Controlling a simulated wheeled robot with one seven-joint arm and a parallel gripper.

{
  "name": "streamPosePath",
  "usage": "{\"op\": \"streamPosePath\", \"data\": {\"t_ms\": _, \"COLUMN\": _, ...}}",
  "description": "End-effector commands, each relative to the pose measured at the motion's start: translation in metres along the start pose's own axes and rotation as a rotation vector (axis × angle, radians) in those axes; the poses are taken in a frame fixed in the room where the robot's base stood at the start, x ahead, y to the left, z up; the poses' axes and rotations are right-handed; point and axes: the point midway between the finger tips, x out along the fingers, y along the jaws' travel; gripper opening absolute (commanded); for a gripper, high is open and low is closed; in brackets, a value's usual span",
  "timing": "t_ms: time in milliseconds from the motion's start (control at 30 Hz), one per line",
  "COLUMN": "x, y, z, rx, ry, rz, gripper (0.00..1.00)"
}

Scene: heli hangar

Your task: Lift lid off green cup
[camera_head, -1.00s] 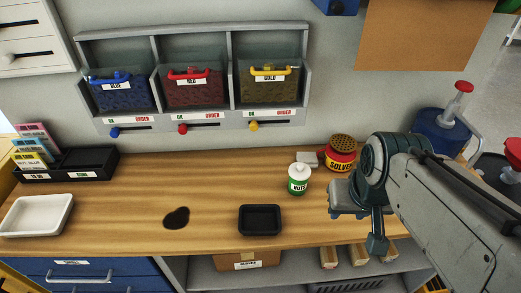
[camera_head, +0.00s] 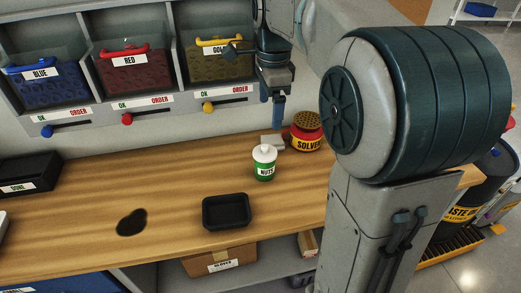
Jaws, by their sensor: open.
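The green cup (camera_head: 264,172) stands upright on the wooden workbench, with a white label reading "NUTS". Its white lid (camera_head: 264,152), with a small knob on top, sits on the cup. My gripper (camera_head: 278,115) is open and points down, above and slightly right of the cup and behind it in the picture. It looks empty and apart from the lid. My arm comes in from the right and hides part of the wall and bench there.
A red and yellow solvent can (camera_head: 306,132) stands close right of the cup, with a small grey block (camera_head: 272,142) behind. A black tray (camera_head: 226,211) lies in front, left of it a dark stain (camera_head: 131,222). Wall bins, including the gold bin (camera_head: 215,62), hang behind my gripper.

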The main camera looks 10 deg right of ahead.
Motion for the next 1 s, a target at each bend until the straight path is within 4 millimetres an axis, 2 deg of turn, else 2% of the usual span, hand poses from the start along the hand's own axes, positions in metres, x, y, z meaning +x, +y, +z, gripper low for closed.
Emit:
{"op": "streamPosePath", "data": {"t_ms": 33, "x": 0.006, "y": -0.009, "z": 0.0, "rx": 0.061, "ry": 0.005, "rz": 0.009, "gripper": 0.88}}
{"op": "streamPosePath", "data": {"t_ms": 100, "x": 0.007, "y": -0.016, "z": 0.001, "rx": 0.129, "ry": 0.011, "rz": 0.018, "gripper": 0.88}}
{"op": "streamPosePath", "data": {"t_ms": 267, "x": 0.011, "y": -0.023, "z": 0.001, "rx": 0.205, "ry": 0.018, "rz": 0.029, "gripper": 0.88}}
{"op": "streamPosePath", "data": {"t_ms": 367, "x": 0.023, "y": -0.023, "z": 0.0, "rx": 0.216, "ry": 0.019, "rz": 0.033, "gripper": 0.88}}
{"op": "streamPosePath", "data": {"t_ms": 633, "x": 0.075, "y": -0.021, "z": -0.001, "rx": 0.214, "ry": 0.018, "rz": 0.032, "gripper": 0.88}}
{"op": "streamPosePath", "data": {"t_ms": 1000, "x": 0.11, "y": -0.018, "z": 0.001, "rx": 0.213, "ry": 0.018, "rz": 0.033, "gripper": 0.88}}
